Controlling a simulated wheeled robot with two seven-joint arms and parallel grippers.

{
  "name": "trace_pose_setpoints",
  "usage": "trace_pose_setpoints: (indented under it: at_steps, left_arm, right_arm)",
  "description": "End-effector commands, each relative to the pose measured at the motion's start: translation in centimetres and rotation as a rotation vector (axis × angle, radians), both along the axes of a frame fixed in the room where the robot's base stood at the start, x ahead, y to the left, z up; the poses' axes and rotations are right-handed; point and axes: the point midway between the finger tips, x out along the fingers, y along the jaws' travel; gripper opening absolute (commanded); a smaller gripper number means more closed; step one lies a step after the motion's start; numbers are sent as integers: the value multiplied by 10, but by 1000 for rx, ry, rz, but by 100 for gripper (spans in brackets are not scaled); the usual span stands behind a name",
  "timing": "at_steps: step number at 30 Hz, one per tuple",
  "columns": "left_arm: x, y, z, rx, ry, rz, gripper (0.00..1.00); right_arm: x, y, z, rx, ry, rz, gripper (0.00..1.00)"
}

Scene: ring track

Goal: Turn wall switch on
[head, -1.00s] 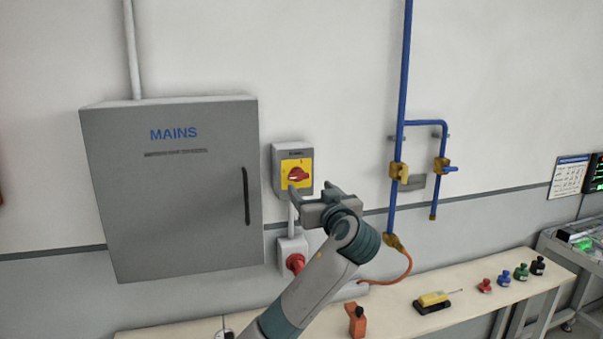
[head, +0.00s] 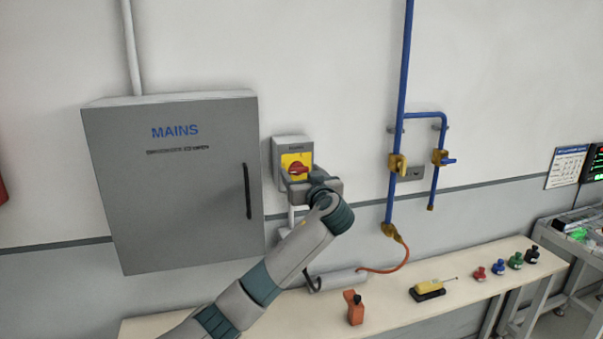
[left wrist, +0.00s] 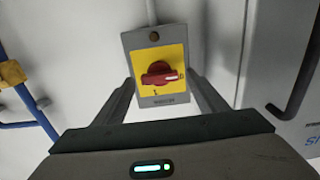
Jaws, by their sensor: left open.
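The wall switch is a grey box (head: 292,143) with a yellow plate and a red rotary knob (head: 298,169), right of the MAINS cabinet. In the left wrist view the switch box (left wrist: 133,43) is ahead. Its red knob (left wrist: 160,74) lies nearly crosswise in that picture, its white mark toward the 0; another mark is on the plate below. My left gripper (head: 298,179) is open in front of the switch's lower part. In the left wrist view its fingers (left wrist: 163,86) flank the knob, with gaps on both sides; contact is not visible. My right gripper is out of view.
The grey MAINS cabinet (head: 175,205) with its handle (head: 247,190) is close on the left. Blue pipes (head: 403,80) with brass valves stand right of the switch. A bench (head: 400,310) below carries an orange tool (head: 354,307) and a yellow device (head: 430,288).

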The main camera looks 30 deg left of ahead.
Motion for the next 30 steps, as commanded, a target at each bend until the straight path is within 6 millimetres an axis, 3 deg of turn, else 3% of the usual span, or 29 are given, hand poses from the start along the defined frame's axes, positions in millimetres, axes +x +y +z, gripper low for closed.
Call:
trace_pose_setpoints:
  at_steps: [1, 5, 6, 20, 30]
  left_arm:
    - [0, 0, 0, 0, 0, 0, 58]
    - [0, 0, 0, 0, 0, 0, 27]
    - [0, 0, 0, 0, 0, 0, 24]
    - [0, 0, -1, 41, 48, 1, 24]
    - [1, -1, -2, 182, 215, 0, 24]
  right_arm:
    - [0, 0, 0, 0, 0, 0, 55]
    - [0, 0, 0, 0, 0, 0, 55]
    - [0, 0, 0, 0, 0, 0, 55]
    - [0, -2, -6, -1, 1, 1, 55]
    - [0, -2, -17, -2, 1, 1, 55]
